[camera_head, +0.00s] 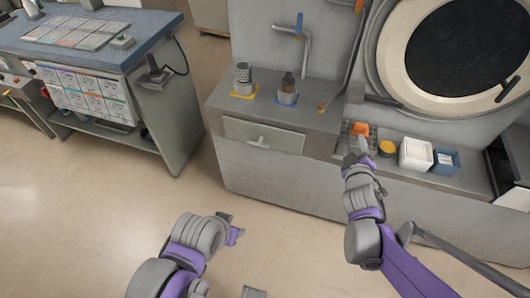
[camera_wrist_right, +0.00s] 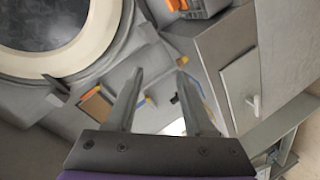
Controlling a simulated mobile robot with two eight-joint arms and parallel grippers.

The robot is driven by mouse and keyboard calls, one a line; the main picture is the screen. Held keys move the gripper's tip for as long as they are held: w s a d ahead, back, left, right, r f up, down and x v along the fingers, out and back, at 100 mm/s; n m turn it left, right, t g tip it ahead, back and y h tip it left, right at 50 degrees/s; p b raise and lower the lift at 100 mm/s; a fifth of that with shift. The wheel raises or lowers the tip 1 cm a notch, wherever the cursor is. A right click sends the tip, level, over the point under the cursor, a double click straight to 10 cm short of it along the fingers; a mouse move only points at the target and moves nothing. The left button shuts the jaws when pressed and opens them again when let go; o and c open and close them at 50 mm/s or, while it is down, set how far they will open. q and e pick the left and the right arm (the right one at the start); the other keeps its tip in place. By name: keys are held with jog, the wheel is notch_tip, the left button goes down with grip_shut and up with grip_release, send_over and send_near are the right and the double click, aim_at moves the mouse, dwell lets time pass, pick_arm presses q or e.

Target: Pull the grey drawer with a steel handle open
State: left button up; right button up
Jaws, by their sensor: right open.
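The grey drawer (camera_head: 278,136) is set in the front of a grey cabinet and looks shut. Its steel handle (camera_head: 258,142) is a short bar at the middle of the drawer front. In the right wrist view the drawer front (camera_wrist_right: 240,85) and its pale handle (camera_wrist_right: 253,102) show at the right. My right gripper (camera_head: 357,150) is open and empty, to the right of the drawer and apart from the handle. Its two fingers (camera_wrist_right: 158,100) show in the wrist view with nothing between them. My left gripper (camera_head: 232,228) is low over the floor, in front of the cabinet; its jaws are too small to judge.
A metal canister (camera_head: 243,78) and a bottle (camera_head: 287,88) stand on the cabinet top. A white container (camera_head: 415,154) and a blue box (camera_head: 446,162) stand on the ledge below the round door (camera_head: 465,50). A workbench (camera_head: 165,100) stands at left. The floor before the drawer is clear.

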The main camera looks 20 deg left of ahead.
jog(key=w+a+f+n+y+b, duration=0.4)
jog(key=a+f+n+y, duration=0.3)
jog(key=a+f, duration=0.5)
jog(key=n+g+y+b, duration=0.2)
jog(key=n+y+b, duration=0.15)
jog(key=n, duration=0.45)
send_near(266, 149)
jog(key=w, duration=0.1)
pick_arm(q)
notch_tip(266, 149, down, 9)
jog(key=shift+p, duration=0.35)
pick_arm(e)
jog(key=shift+y, duration=0.45)
jog(key=x, duration=1)
jog(key=shift+w+a+f, duration=0.1)
jog(key=shift+a+f, duration=0.05)
jog(key=shift+a, duration=0.15)
pick_arm(q)
jog(key=shift+w, duration=0.1)
pick_arm(e)
jog(key=shift+c, duration=0.3)
grip_shut()
